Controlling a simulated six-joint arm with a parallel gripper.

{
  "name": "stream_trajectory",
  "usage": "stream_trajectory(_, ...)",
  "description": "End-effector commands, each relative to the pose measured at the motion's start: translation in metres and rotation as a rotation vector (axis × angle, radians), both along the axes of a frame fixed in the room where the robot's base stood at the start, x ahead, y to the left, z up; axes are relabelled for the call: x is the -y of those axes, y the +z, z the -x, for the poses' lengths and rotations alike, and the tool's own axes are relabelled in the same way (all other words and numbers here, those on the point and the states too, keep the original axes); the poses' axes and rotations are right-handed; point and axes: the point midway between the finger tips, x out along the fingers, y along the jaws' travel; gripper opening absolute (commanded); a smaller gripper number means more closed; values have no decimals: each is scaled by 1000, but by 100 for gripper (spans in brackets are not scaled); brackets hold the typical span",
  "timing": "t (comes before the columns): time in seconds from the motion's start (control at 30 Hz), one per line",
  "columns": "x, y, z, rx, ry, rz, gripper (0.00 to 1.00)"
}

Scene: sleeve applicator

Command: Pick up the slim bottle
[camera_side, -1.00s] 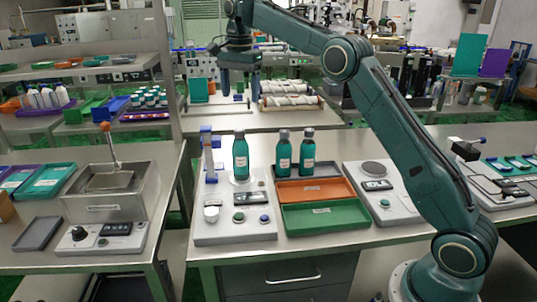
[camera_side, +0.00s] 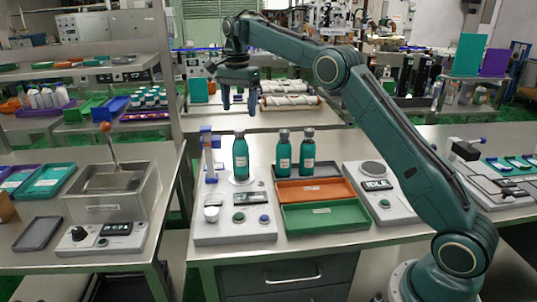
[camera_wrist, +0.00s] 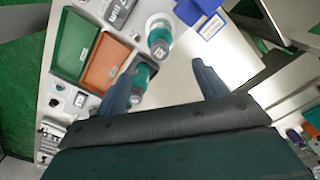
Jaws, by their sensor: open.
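Three similar teal bottles with dark caps and pale labels stand upright in the side view. One bottle (camera_side: 240,158) stands on the applicator (camera_side: 220,228); two more, a left one (camera_side: 284,153) and a right one (camera_side: 307,153), stand in a dark grey tray (camera_side: 322,171). I cannot tell which is the slim one. My gripper (camera_side: 239,106) is open and empty, appearing above the applicator bottle with a gap. In the wrist view the applicator bottle (camera_wrist: 159,42) and one tray bottle (camera_wrist: 142,76) show; the other is hidden or unclear.
An orange tray (camera_side: 315,190) and a green tray (camera_side: 325,217) lie in front of the tray bottles. A blue-topped post (camera_side: 207,150) rises left of the applicator bottle. A white device with a round plate (camera_side: 373,169) stands to the right.

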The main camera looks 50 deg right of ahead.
Motion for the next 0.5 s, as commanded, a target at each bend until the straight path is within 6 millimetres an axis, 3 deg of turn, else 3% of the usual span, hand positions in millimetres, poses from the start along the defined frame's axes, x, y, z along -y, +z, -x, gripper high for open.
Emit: stream_trajectory(0.5,0,-52,0,-1,0,0,72)
